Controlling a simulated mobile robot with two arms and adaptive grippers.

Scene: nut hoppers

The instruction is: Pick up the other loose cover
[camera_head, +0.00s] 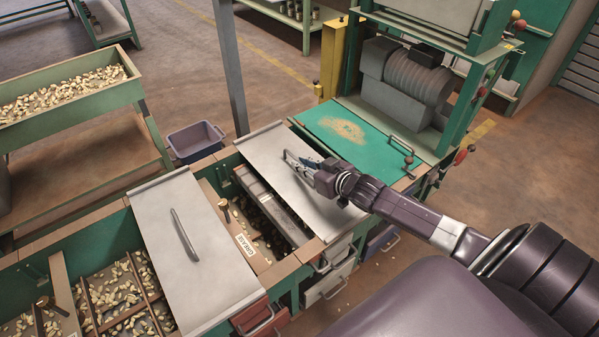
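A flat grey metal cover (272,150) lies tilted across the right part of the nut hopper, leaving part of the bin beneath open. My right gripper (298,163) is over the middle of this cover, at its light handle. The fingers and handle overlap, so I cannot tell whether they are closed on it. A second grey cover (160,212) with a long bar handle (184,235) lies on the hopper to the left, with no gripper near it. My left gripper is not in view.
Open compartments with nuts (115,290) lie left of the second cover. A small label plate (245,246) sits between the covers. A green-topped machine (385,150) stands behind right. A blue-grey bin (195,142) stands on the floor behind.

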